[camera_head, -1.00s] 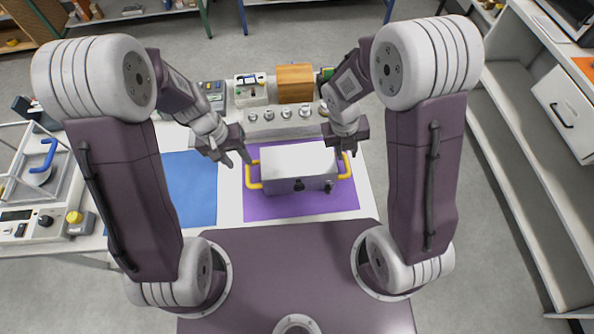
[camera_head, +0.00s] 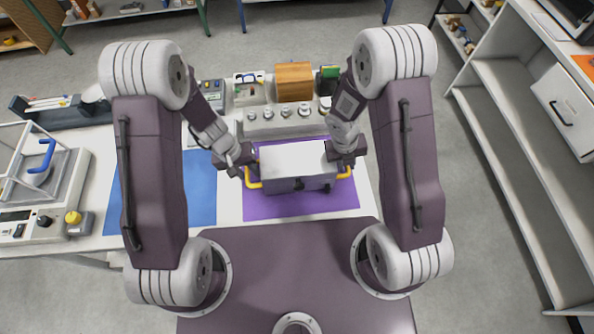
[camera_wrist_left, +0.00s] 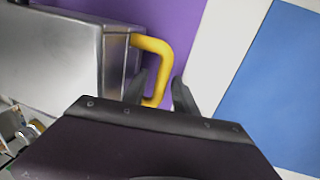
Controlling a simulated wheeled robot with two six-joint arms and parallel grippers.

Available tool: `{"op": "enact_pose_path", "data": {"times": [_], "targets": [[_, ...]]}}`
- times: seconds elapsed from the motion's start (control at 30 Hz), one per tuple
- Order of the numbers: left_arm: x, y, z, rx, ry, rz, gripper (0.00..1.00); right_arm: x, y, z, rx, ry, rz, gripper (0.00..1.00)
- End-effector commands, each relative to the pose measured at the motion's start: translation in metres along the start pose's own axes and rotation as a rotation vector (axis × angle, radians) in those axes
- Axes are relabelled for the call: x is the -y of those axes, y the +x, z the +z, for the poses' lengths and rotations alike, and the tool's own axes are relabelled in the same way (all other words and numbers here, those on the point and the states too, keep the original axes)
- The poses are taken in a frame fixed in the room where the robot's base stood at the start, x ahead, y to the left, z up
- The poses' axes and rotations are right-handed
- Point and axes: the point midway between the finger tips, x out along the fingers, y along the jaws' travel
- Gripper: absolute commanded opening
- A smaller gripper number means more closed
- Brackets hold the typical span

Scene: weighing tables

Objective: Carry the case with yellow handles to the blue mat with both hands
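The silver case (camera_head: 297,163) with yellow handles sits on the purple mat (camera_head: 290,208). It also shows in the left wrist view (camera_wrist_left: 65,60). My left gripper (camera_head: 250,176) is at the left yellow handle (camera_head: 254,184). In the left wrist view its fingers (camera_wrist_left: 158,92) are apart, one on either side of the yellow handle (camera_wrist_left: 156,48). My right gripper (camera_head: 346,168) is over the right yellow handle (camera_head: 345,175), and its fingertips are hidden. The blue mat (camera_head: 200,185) lies bare to the left of the case, and also shows in the left wrist view (camera_wrist_left: 285,85).
A row of metal weights (camera_head: 285,115) stands behind the case, with a wooden box (camera_head: 294,82) behind it. A balance with a blue handle (camera_head: 42,165) and a yellow-knobbed device (camera_head: 76,221) stand left of the blue mat. A white strip separates the two mats.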

Motion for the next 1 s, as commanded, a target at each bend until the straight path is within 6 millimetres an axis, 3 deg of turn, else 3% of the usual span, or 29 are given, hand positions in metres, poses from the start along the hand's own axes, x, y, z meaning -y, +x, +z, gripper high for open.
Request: {"op": "enact_pose_path", "data": {"times": [0.03, 0.1, 1.0], "targets": [[0.0, -0.0001, 0.0, 0.0, 0.0, 0.0, 0.17, 0.0, -0.0001, 0.0, 0.0, 0.0, 0.0, 0.03], [0.0, -0.0002, 0.0, 0.0, 0.0, 0.0, 0.0, 0.0, -0.0001, 0.0, 0.0, 0.0, 0.0, 0.0], [0.0002, -0.0005, -0.0003, -0.001, 0.0, 0.0, 0.0, 0.0003, -0.0005, 0.0001, 0.0, 0.0, -0.001, 0.0]]}}
